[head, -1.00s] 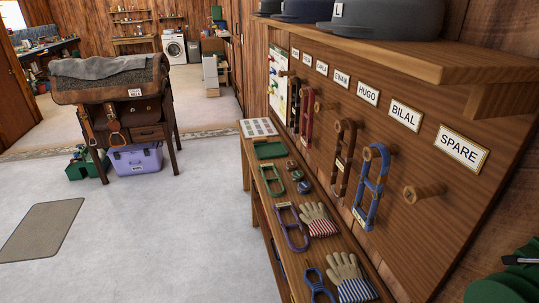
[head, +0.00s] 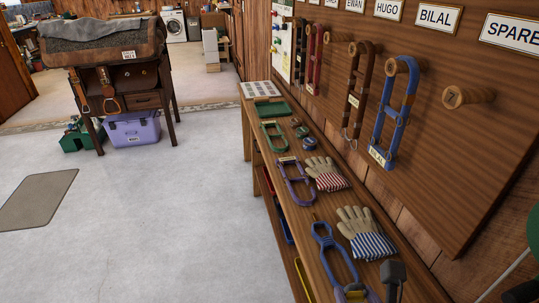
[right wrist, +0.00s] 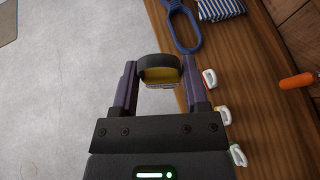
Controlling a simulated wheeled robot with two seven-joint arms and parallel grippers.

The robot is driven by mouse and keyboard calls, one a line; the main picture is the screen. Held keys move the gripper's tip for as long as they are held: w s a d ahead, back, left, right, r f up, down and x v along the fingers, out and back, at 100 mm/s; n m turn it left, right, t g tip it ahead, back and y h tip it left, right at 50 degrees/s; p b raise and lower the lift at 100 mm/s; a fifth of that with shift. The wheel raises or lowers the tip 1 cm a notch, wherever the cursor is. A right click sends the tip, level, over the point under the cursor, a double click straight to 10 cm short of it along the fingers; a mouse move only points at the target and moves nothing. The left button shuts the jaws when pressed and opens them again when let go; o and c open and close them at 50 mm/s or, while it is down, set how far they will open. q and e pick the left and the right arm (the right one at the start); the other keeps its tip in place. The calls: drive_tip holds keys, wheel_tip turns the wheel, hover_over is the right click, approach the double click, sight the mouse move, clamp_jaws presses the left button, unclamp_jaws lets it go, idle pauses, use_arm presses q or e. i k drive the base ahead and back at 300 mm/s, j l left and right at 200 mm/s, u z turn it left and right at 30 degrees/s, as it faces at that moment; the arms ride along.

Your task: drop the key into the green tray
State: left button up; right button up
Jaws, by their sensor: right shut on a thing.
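The green tray (head: 271,109) is a shallow rectangle at the far end of the wooden bench. My right gripper (head: 355,294) shows only partly, at the bottom edge of the head view beside the blue halter. In the right wrist view its two fingers (right wrist: 160,80) are shut on the key (right wrist: 160,72), seen as a dark rounded top with yellow below. The key's lower part is hidden. The gripper is over the bench's front edge, well short of the tray. My left gripper is not in view.
On the bench (head: 335,265) between gripper and tray lie a blue halter (head: 323,240), striped gloves (head: 366,235), a purple halter (head: 297,185) and a green halter (head: 270,135). Halters hang from wall pegs (head: 468,96) at right. Open floor (head: 160,225) lies to the left.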

sight(275, 110)
drive_tip(key=i+j+u, duration=0.1)
drive_tip(key=i+u, duration=0.35)
drive_tip(key=i, duration=1.65)
drive_tip(key=i+j+z, duration=0.15)
drive_tip(key=i+z, duration=0.3)
drive_tip(key=i, duration=0.15)
drive_tip(key=i+j+z, duration=0.3)
drive_tip(key=i+z, duration=0.2)
drive_tip(key=i+j+z, duration=0.9)
drive_tip(key=j, duration=0.35)
